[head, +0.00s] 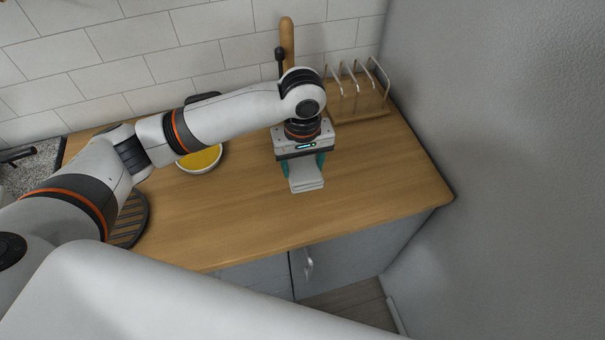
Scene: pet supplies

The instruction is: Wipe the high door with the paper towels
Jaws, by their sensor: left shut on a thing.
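My left gripper (304,166) points down over the wooden counter near its back right part. Its teal fingers are shut on a folded stack of white-grey paper towels (307,182). The towels look to be at or just above the counter; I cannot tell whether they touch it. Grey cabinet doors (345,260) with a metal handle show below the counter's front edge. No high door shows for certain. My right gripper is not in view.
The wooden counter (250,220) is clear in front of the gripper. A bowl with yellow contents (202,158) stands left of it. A wood-and-wire rack (362,112) stands behind right. A dark slatted round thing (128,222) lies left. A grey wall or panel (510,150) bounds the right.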

